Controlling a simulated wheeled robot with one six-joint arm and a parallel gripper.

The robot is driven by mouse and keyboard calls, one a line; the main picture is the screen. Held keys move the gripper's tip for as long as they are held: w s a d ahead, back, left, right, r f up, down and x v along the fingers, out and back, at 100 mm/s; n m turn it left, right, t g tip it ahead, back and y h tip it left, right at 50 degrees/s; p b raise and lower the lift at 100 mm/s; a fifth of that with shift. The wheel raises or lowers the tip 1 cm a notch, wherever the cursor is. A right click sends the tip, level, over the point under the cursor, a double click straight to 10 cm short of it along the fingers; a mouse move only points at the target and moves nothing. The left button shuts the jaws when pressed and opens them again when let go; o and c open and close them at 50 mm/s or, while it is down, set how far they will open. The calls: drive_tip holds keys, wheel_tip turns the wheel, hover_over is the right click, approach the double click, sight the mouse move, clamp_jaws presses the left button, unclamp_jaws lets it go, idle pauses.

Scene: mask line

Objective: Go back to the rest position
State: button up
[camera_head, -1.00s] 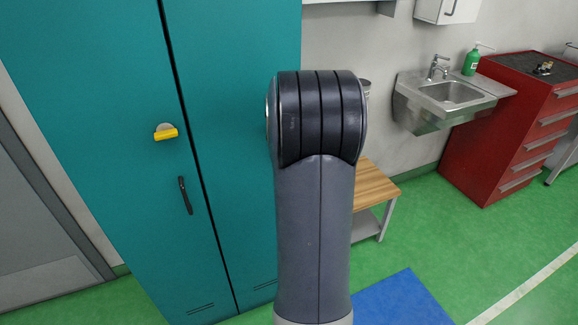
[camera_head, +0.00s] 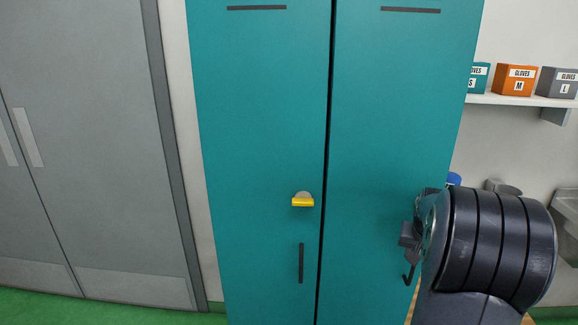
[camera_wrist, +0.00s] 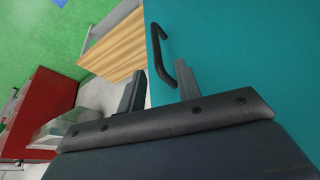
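My gripper shows in the wrist view (camera_wrist: 160,88) with its two dark fingers apart and nothing seen between them. A black bar handle (camera_wrist: 168,50) on a teal surface appears just beyond the fingers; I cannot tell whether they touch it. In the head view, my arm stands at the lower right. Dark parts around my gripper (camera_head: 409,240) show at its left, in front of the right cabinet door, and the fingertips are not clear there. The teal cabinet (camera_head: 260,120) has two doors, which look closed.
The left door carries a yellow and grey fitting (camera_head: 303,200) and a black handle (camera_head: 301,263). Grey double doors (camera_head: 90,130) stand at left. Glove boxes (camera_head: 515,80) sit on a shelf at right. The wrist view shows a wooden-topped bench (camera_wrist: 118,45) and a red drawer cabinet (camera_wrist: 35,110).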

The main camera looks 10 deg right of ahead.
sight(412, 267)
drive_tip(key=x, duration=0.8)
drive_tip(key=shift+f, duration=0.2)
drive_tip(key=shift+s+a+r, duration=0.15)
drive_tip(key=shift+s+a, duration=0.05)
drive_tip(key=shift+s, duration=0.05)
